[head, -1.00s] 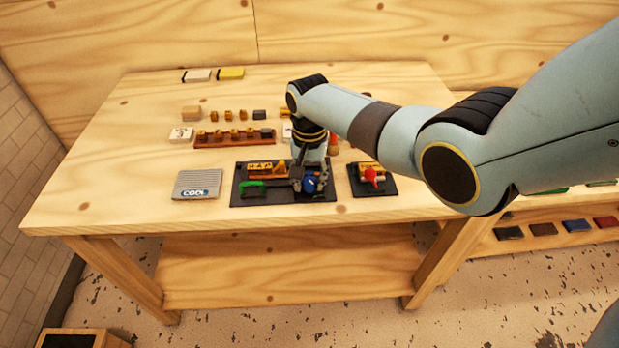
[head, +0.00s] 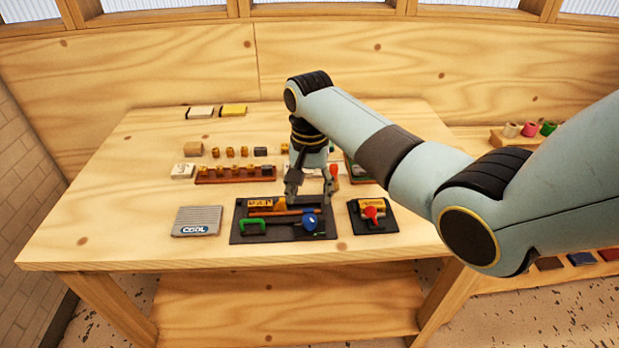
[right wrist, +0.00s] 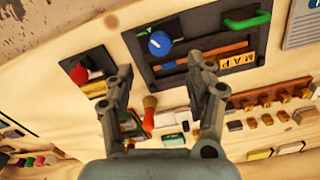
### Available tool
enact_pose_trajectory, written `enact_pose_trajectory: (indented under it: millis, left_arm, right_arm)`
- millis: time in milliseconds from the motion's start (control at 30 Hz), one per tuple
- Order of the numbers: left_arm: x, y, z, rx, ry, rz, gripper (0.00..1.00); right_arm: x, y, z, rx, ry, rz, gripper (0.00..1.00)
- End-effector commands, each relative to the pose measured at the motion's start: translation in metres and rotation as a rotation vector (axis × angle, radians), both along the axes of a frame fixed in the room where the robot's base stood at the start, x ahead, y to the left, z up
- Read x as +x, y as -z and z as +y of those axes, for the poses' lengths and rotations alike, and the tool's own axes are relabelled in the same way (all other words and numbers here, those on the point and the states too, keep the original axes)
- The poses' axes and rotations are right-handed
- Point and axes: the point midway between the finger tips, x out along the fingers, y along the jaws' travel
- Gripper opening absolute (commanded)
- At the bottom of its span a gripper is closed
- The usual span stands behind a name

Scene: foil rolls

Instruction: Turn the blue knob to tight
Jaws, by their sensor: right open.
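The blue knob (head: 309,222) sits at the right end of a dark plate (head: 243,234) on the table. In the right wrist view the knob (right wrist: 159,43) is round with a pale pointer line. A green handle (head: 252,225) is on the same plate, left of the knob, and a block with letters (head: 262,204) lies behind it. My right gripper (head: 309,203) is open and empty, just behind and above the knob, apart from it. In the right wrist view its fingers (right wrist: 160,68) stand wide apart with the knob beyond the tips. My left gripper is out of view.
A smaller dark plate with a red knob (head: 371,213) stands close on the right. A grey ribbed pad (head: 197,220) marked COOL lies left. A rack of small stamps (head: 235,175) is behind. The table's front strip is clear.

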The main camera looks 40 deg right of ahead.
Motion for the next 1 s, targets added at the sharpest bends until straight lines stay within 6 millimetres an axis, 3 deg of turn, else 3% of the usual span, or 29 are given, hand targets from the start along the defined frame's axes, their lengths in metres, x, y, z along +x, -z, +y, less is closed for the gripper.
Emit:
enact_pose_trajectory:
  millis: [200, 433, 867, 967, 1000]
  left_arm:
    - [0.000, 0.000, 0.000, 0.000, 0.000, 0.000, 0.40]
    - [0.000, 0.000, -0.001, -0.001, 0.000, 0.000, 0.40]
    - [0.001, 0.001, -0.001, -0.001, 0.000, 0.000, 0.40]
    - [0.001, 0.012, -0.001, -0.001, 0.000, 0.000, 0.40]
    - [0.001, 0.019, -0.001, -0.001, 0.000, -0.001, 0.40]
  right_arm:
    - [0.000, -0.033, 0.000, 0.001, 0.001, -0.001, 0.55]
    - [0.000, -0.041, 0.000, 0.001, 0.000, 0.001, 0.55]
    - [-0.001, -0.038, 0.000, 0.001, 0.000, 0.004, 0.55]
    - [-0.012, -0.017, 0.001, 0.001, 0.000, 0.025, 0.55]
    - [-0.021, -0.001, 0.001, 0.002, 0.000, 0.044, 0.55]
